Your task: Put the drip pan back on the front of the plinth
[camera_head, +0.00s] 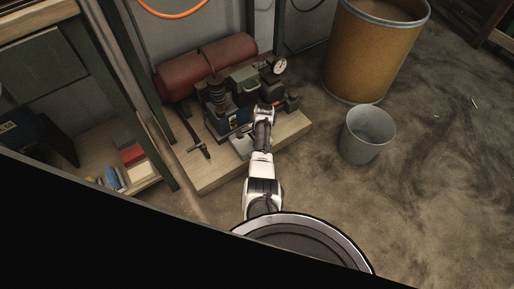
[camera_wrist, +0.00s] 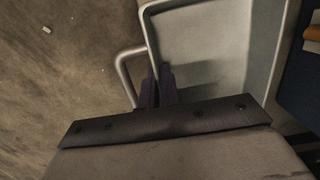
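The drip pan (camera_wrist: 220,50) is a shallow pale grey tray with a raised rim and a loop handle (camera_wrist: 121,68) on its left in the wrist view. In the head view a small part of the pan (camera_head: 240,146) shows beside my gripper (camera_head: 264,112), in front of the blue body on the plinth (camera_head: 213,174). In the wrist view the dark fingers of my gripper (camera_wrist: 158,84) are close together, with the pan's rim by the handle between them. The handle loop stays partly to their left. Whether the pan rests on the plinth is hidden.
The machine on the plinth has a red tank (camera_head: 205,65), a gauge (camera_head: 280,66) and a blue body (camera_head: 228,120). A T-shaped bar (camera_head: 194,138) is at the plinth's left. A grey bucket (camera_head: 367,134) and brown drum (camera_head: 372,50) stand right. Floor in front is clear.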

